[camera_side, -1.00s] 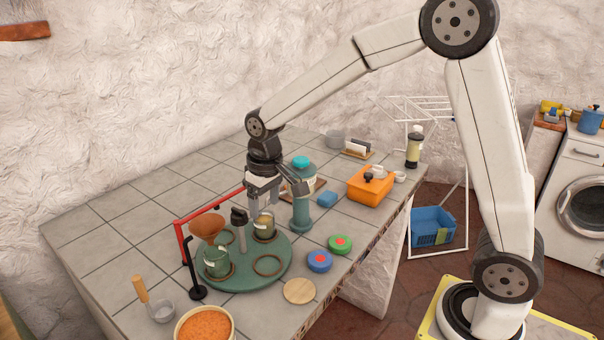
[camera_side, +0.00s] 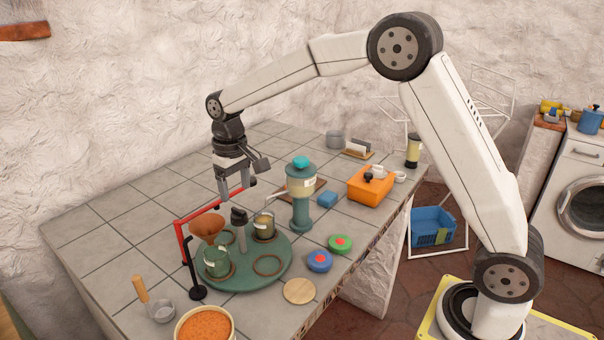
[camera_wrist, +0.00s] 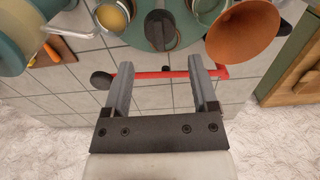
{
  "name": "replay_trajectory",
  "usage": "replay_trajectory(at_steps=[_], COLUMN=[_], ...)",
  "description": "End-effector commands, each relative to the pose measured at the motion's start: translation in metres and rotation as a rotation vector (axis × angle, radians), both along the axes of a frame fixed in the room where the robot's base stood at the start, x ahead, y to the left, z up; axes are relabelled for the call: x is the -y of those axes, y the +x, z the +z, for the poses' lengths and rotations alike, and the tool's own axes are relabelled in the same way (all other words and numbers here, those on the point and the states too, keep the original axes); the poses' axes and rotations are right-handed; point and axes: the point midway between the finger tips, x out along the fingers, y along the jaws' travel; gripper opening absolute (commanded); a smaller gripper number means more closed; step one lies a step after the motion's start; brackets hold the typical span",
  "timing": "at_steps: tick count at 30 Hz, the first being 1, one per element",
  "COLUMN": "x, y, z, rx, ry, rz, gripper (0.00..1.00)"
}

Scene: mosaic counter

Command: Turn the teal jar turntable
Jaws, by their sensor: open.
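The teal turntable (camera_side: 243,275) lies on the tiled counter, with a dark-topped post (camera_side: 239,225) at its middle. Another jar (camera_side: 264,226) with yellowish content sits in the back-right ring. The ring at the front right (camera_side: 268,265) is empty. My gripper (camera_side: 236,196) is open and empty, above and behind the turntable. In the wrist view my open fingers (camera_wrist: 160,80) are over the red bar (camera_wrist: 155,73), with the turntable's edge (camera_wrist: 133,40) at the top.
A red bar frame (camera_side: 200,213) and black stand (camera_side: 192,272) flank the turntable's left side. A teal dispenser (camera_side: 301,200) stands to the right. An orange bowl (camera_side: 205,325) is in front.

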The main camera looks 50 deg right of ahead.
Motion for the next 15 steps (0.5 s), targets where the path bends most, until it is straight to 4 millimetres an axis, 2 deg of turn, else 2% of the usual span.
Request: replay_trajectory(at_steps=[15], x=[0.0], y=[-0.001], z=[-0.059], rx=[-0.002], ry=[0.0], rz=[0.0], gripper=[0.75])
